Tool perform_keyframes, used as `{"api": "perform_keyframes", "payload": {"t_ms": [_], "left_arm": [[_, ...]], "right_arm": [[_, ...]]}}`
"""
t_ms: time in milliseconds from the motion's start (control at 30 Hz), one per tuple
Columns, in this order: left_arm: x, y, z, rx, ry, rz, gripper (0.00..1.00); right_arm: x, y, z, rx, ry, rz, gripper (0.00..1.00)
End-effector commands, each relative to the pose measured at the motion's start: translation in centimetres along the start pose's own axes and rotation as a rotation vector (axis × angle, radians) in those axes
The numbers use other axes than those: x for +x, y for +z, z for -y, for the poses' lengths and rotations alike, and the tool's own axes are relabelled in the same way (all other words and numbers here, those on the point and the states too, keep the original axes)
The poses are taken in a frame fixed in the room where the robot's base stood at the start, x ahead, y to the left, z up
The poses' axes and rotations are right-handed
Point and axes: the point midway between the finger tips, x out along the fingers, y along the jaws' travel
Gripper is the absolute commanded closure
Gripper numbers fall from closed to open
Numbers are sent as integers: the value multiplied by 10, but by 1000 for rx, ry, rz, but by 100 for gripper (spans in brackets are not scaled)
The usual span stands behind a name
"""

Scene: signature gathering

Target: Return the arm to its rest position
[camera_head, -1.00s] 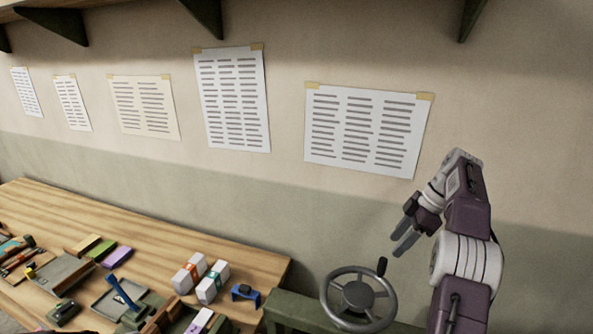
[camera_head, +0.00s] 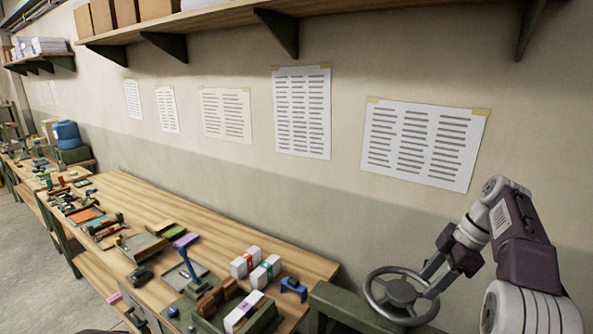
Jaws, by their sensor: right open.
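My right arm comes in from the lower right, in purple and white. Its right gripper (camera_head: 430,278) is open and points down to the left. The fingers overlap the grey handwheel (camera_head: 400,295) in the picture; I cannot tell whether they touch it. Nothing shows between the fingers. My left gripper is not in view.
A long wooden bench (camera_head: 150,203) runs along the wall with stamps, trays and white bundles (camera_head: 265,272) on it. The handwheel stands on a green machine (camera_head: 350,308) at the bench's right end. A shelf (camera_head: 200,28) hangs above. Printed sheets (camera_head: 423,143) are taped to the wall.

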Motion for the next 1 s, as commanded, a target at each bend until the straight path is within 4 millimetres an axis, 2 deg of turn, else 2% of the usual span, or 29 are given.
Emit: {"api": "perform_keyframes", "payload": {"t_ms": [33,233,367,433,533,600,700,800,867,1000], "left_arm": [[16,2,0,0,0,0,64],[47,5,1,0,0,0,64],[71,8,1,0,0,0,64],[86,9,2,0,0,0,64],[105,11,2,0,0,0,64],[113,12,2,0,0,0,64],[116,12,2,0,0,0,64],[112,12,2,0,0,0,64],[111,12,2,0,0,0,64],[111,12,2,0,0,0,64]], "right_arm": [[18,-10,9,-25,-23,2,56],[75,-45,49,-48,-102,35,56],[128,-56,86,33,-135,89,56],[164,-55,114,118,-141,137,56],[219,-40,162,294,-122,225,56],[251,-22,194,442,-83,281,56],[284,9,234,685,-1,340,56],[302,37,260,953,94,362,56],[309,43,260,1078,153,342,56],[311,39,237,1263,261,254,56]]}}
